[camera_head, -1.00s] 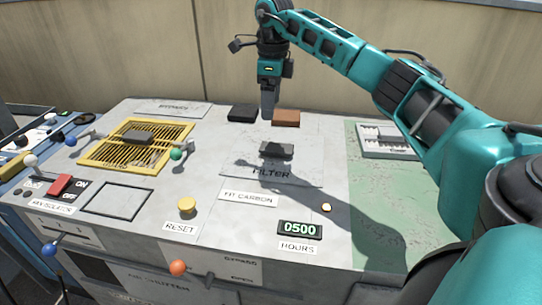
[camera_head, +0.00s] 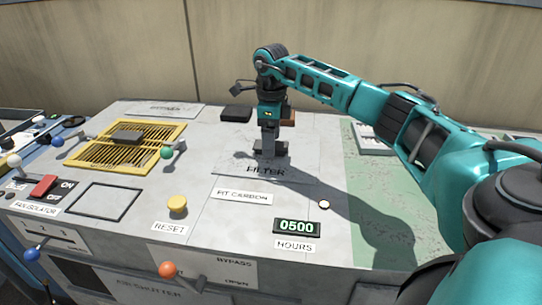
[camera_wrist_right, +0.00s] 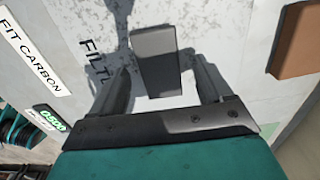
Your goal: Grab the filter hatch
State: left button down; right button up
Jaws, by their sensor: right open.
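The filter hatch (camera_head: 235,168) is a pale grey panel with the word FILTER on its front part, flat in the top of the grey unit. Its dark grey block handle (camera_wrist_right: 157,62) shows clearly in the right wrist view. My right gripper (camera_head: 268,153) points down over the hatch and hides part of the handle in the head view. In the right wrist view its two open fingers (camera_wrist_right: 158,68) lie one on each side of the handle, with visible gaps. I cannot tell how far down the fingers reach. My left gripper is not in view.
A black block (camera_head: 236,113) and a brown block (camera_head: 288,117) are behind the hatch; the brown one is partly hidden by my right gripper. A yellow grille (camera_head: 110,155) lies left. A yellow reset button (camera_head: 177,204) and an hours display (camera_head: 297,227) are in front.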

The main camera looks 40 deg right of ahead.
jog(key=shift+f, duration=0.5)
jog(key=shift+r, duration=0.1)
jog(key=c, duration=1.4)
